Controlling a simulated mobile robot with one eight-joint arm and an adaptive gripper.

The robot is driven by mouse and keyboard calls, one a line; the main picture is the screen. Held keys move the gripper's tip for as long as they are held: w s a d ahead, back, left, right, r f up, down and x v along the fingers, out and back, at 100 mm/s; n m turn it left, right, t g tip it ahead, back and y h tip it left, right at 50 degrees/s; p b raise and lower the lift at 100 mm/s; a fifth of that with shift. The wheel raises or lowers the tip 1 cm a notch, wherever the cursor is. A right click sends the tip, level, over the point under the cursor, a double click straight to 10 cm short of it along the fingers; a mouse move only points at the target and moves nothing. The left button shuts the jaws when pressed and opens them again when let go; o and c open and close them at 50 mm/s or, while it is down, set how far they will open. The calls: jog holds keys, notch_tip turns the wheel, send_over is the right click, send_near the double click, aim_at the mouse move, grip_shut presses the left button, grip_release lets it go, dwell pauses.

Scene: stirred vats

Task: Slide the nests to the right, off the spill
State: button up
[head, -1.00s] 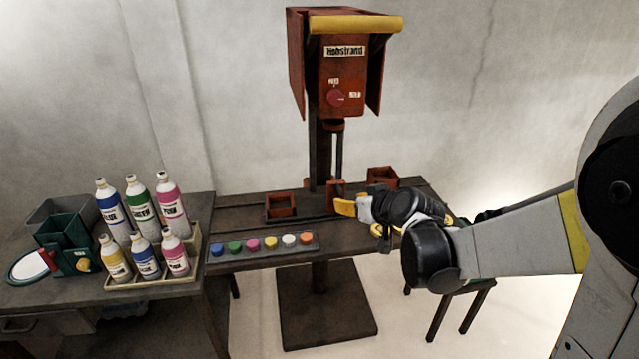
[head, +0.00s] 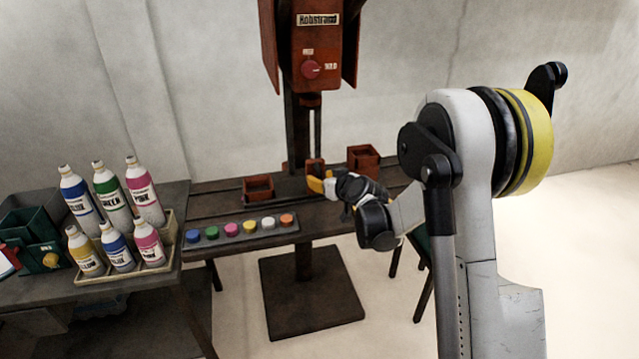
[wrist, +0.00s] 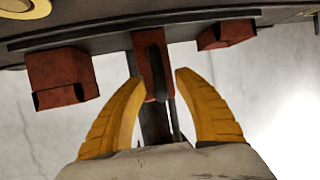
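Two open-topped red nests sit on the dark slatted table (head: 225,202): a low one (head: 258,188) at left and a taller one (head: 363,160) at right. A smaller upright red block (head: 315,170) stands between them below the machine. My gripper (head: 322,185) is at this block, its yellow fingers towards it. In the wrist view, which looks upside down, the block (wrist: 146,52) lies between my open fingers (wrist: 156,80); I cannot tell whether either touches. Both nests also show there, left (wrist: 62,78) and right (wrist: 226,35). I cannot make out a spill.
A red machine head (head: 316,45) with a dial hangs over the table on a dark post. A strip of several coloured caps (head: 240,230) lies along the table's front. Several paint bottles stand in a tray (head: 125,272) on the left bench. Floor at right is clear.

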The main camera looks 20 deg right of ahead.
jog(key=shift+w+a+f, duration=0.1)
jog(key=shift+w+f, duration=0.1)
jog(key=shift+w, duration=0.35)
grip_shut()
